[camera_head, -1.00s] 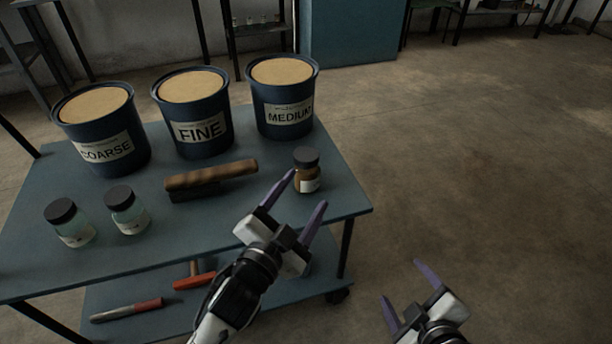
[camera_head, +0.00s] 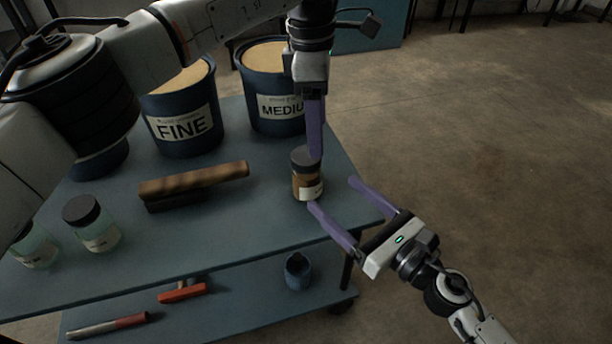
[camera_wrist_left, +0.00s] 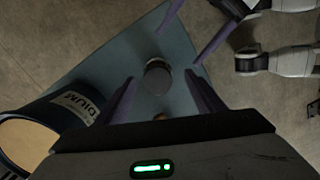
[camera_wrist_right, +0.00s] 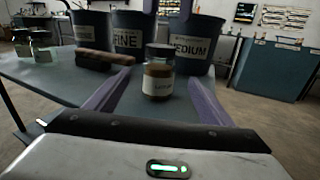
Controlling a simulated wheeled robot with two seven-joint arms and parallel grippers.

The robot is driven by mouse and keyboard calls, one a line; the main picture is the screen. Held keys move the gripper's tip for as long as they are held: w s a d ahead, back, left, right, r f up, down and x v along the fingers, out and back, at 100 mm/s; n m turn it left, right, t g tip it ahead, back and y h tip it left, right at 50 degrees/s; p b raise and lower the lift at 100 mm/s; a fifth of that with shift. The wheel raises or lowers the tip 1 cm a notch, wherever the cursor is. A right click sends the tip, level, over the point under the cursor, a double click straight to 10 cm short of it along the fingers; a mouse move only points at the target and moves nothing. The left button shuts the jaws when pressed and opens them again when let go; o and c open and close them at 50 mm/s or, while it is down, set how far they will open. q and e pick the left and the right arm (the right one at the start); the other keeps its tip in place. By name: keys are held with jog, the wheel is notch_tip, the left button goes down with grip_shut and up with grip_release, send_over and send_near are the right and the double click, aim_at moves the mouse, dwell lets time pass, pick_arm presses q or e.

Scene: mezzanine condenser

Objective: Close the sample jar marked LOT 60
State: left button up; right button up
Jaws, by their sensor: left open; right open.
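A small jar of brown contents (camera_head: 306,187) stands upright near the right end of the blue table, with a dark lid (camera_head: 304,156) on top; I cannot tell how tight it is. Its white label shows in the right wrist view (camera_wrist_right: 157,87), too small to read surely. My left gripper (camera_head: 315,155) points down over the jar, open, one finger seen in the head view; the lid lies between its fingers in the left wrist view (camera_wrist_left: 158,68). My right gripper (camera_head: 332,192) is open and level, its fingertips just short of the jar.
Two pale jars with dark lids (camera_head: 92,224) (camera_head: 35,248) stand at the left. A brown block or brush (camera_head: 195,184) lies mid-table. Buckets marked FINE (camera_head: 182,125) and MEDIUM (camera_head: 270,105) stand behind.

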aim_at(306, 172)
pick_arm(q)
jog(key=shift+w+a+r+y, duration=0.25)
jog(key=shift+a+r, duration=0.15)
jog(key=shift+a, duration=0.15)
jog(key=shift+w+a+r+y, duration=0.2)
jog(key=shift+a+r, duration=0.15)
jog(key=shift+a, duration=0.15)
pick_arm(e)
jog(key=shift+a+f+n, duration=0.15)
jog(key=shift+n, duration=0.35)
jog(key=shift+w, duration=0.1)
jog(key=x, duration=1)
jog(key=shift+a, duration=0.15)
grip_shut()
pick_arm(q)
jog(key=n, duration=0.3)
jog(key=shift+n, duration=0.4)
jog(key=n, duration=0.9)
jog(key=shift+n, duration=0.4)
